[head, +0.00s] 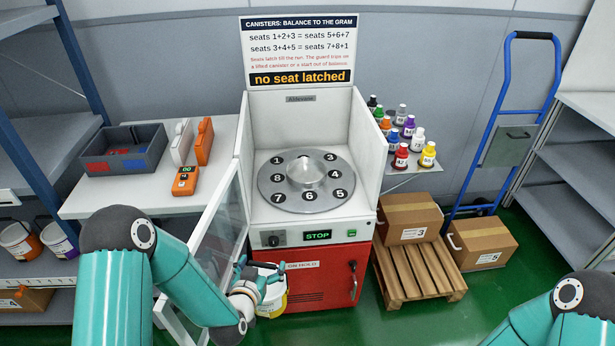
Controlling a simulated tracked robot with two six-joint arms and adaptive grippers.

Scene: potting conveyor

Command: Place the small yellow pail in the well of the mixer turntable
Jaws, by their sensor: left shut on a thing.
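The small pail (273,301), whitish with yellow on its lower part, is in front of the mixer's red lower door. My left gripper (259,276) is shut on it, near its top; the fingers and arm hide part of it. The mixer turntable (270,199) is a round grey plate inside the white cabinet, above and behind the pail. It has a pale raised centre and numbered black seats around it; I see no canister on it. I cannot make out the well clearly. My right arm shows at the lower right, its gripper out of view.
The mixer's clear door (219,218) stands open at the left of the cabinet. A table with a grey bin (122,168) is on the left. Several coloured bottles (401,156) stand on a side shelf. Boxes, a pallet (432,283) and a blue hand truck (488,130) are right.

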